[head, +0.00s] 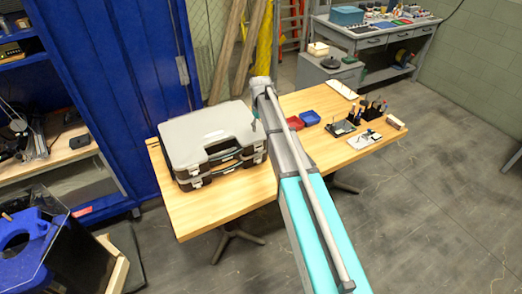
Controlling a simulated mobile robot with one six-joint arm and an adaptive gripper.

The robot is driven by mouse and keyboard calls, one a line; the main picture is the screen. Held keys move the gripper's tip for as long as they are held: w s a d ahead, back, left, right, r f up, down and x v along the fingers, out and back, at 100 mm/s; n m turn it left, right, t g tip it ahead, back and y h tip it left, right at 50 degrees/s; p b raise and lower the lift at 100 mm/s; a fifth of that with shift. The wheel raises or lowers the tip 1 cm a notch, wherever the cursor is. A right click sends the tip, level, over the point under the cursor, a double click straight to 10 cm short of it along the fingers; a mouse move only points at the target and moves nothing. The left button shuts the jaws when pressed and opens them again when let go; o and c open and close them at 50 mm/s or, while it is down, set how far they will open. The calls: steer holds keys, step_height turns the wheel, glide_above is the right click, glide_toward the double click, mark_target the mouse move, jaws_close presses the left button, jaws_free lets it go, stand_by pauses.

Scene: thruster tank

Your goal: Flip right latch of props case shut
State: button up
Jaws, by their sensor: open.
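A light latch (195,183) shows on the left of the front side. The right latch area (259,152) is at the front right corner, close to my arm, and too small to tell its position. My arm reaches up from the bottom of the view. My gripper (255,124) is open beside the case's right edge, small and partly hidden by the arm. I see nothing in it.
The wooden table (240,198) has clear room in front of the cases. Red (294,123) and blue (310,118) bins and small tools stand to the right of my arm. A blue cabinet (110,70) rises close behind the cases.

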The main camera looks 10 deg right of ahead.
mark_target(261, 149)
steer(key=shift+f+b, duration=5.95)
steer(key=shift+f, duration=0.25)
jaws_close()
